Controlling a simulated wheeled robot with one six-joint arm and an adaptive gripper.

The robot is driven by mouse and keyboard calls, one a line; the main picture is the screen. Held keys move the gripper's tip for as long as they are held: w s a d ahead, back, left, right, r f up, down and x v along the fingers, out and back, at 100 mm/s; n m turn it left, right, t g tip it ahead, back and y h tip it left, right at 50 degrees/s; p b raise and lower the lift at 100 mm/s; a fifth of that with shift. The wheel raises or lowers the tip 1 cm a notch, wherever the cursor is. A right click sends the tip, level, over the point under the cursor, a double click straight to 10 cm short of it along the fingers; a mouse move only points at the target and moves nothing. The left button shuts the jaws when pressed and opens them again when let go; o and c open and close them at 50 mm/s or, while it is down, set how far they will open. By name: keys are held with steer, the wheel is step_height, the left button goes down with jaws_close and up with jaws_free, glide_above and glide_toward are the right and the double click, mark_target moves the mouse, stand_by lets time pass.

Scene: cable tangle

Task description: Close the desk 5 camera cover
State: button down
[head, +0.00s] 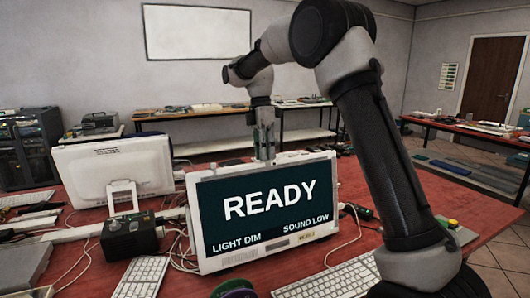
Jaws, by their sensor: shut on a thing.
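A white monitor (205,255) stands on the red desk, its dark screen (263,209) reading READY, LIGHT DIM and SOUND LOW. My gripper (265,157) points down at the middle of the monitor's top edge, its fingers shut. The camera cover is too small to make out and is hidden at the fingertips; the grip is at the spot on the top edge where it would sit. No desk number is readable.
A second white monitor (114,168), turned away, and a black box (130,236) stand to the left. Keyboards (141,278) and loose cables (183,247) lie around the monitor's foot. The red desk (427,182) has bare room at the right, behind my arm.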

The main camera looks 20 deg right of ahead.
steer(key=shift+w+d, duration=0.2)
steer(key=shift+d, duration=1.05)
steer(key=c, duration=1.3)
jaws_free()
steer(key=shift+d, duration=0.1)
steer(key=v, duration=1.2)
steer(key=shift+d, duration=0.1)
